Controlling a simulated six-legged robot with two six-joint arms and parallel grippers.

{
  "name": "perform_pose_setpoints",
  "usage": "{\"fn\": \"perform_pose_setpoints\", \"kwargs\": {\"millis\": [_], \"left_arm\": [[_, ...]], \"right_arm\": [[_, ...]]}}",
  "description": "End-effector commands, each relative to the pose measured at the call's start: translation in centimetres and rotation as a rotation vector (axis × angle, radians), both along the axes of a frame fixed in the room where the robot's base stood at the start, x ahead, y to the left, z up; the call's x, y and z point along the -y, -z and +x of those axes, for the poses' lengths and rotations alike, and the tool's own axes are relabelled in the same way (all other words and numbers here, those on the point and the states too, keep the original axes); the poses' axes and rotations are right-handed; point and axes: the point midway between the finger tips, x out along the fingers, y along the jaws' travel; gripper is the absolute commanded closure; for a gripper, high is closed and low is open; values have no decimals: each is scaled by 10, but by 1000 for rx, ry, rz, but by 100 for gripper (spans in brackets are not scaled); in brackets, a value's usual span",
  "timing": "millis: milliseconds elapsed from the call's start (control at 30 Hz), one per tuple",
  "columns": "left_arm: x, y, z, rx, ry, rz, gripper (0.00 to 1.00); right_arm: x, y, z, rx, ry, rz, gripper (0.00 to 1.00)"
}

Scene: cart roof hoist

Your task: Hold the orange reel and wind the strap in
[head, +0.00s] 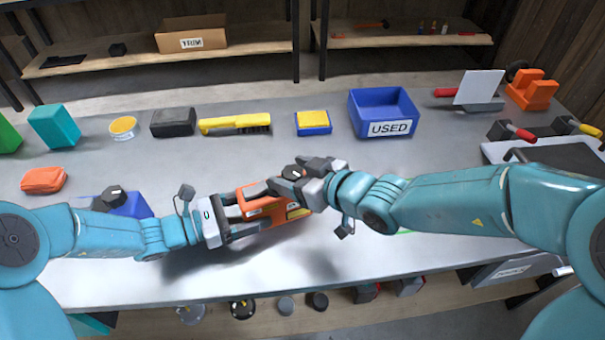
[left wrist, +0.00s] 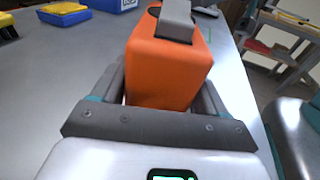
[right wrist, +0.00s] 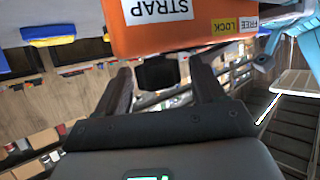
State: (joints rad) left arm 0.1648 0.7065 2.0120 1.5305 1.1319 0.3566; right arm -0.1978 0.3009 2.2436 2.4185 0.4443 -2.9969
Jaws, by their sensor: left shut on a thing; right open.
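The orange reel (head: 262,204) is held above the metal table near its front edge. My left gripper (head: 234,216) is shut on the reel's body, with a finger on each side in the left wrist view (left wrist: 168,75). A grey part (left wrist: 177,18) lies over the reel's top there. My right gripper (head: 290,182) is open at the reel's upper right side. In the right wrist view, a black knob (right wrist: 158,72) sits between its fingers, below the reel's body (right wrist: 185,28) with STRAP, LOCK and FREE labels. I cannot make out the strap.
A blue USED bin (head: 385,112), a blue-and-yellow block (head: 313,123), a yellow brush (head: 235,124) and a black block (head: 173,122) line the table's back. An orange pouch (head: 44,180) lies at left. Clamps (head: 515,131) and a grey case stand at right. The middle is mostly clear.

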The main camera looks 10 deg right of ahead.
Motion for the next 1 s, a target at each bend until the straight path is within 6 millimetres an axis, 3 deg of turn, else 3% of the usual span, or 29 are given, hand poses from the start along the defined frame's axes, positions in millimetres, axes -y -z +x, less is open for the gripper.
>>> {"fn": "perform_pose_setpoints", "kwargs": {"millis": [500,700,1000], "left_arm": [[0,-1,0,1,0,-1,56],[0,-1,0,2,0,-2,56],[0,-1,0,2,0,-2,56]], "right_arm": [[61,-39,-70,4,2,0,31],[70,-44,-81,0,1,0,31],[70,-45,-83,-1,0,0,31]]}}
